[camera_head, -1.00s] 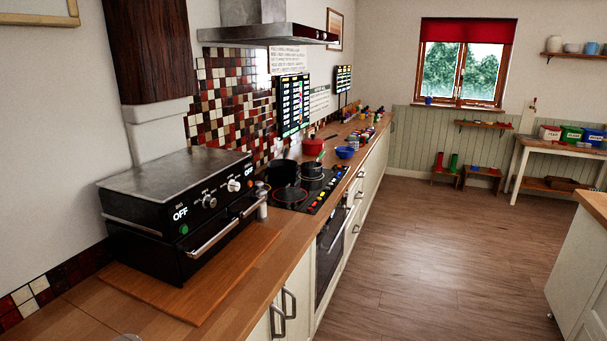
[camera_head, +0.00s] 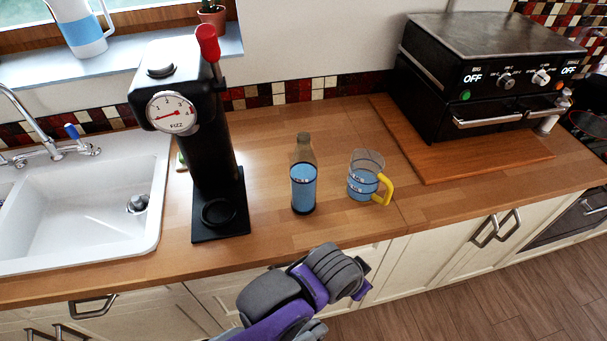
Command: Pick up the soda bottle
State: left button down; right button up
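The soda bottle (camera_head: 303,175) stands upright on the wooden counter, with a clear brownish neck, a blue label and a dark base. It is between the black fizz machine and a measuring jug. My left arm (camera_head: 290,298), purple and dark grey, comes in from the bottom, slightly left of the middle, and lies in front of the counter's front edge. It is apart from the bottle. I cannot make out its gripper fingers clearly. My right gripper is not in view.
The fizz machine (camera_head: 206,150) with a red lever stands left of the bottle. A clear jug (camera_head: 364,172) with blue contents and a yellow handle is close on its right. A white sink (camera_head: 80,212) is at the left, a black oven (camera_head: 487,75) at the right. Counter in front is clear.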

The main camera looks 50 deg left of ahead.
aim_at(302, 165)
jog(key=j+u, duration=0.15)
jog(key=u, duration=1.5)
jog(key=l, duration=0.5)
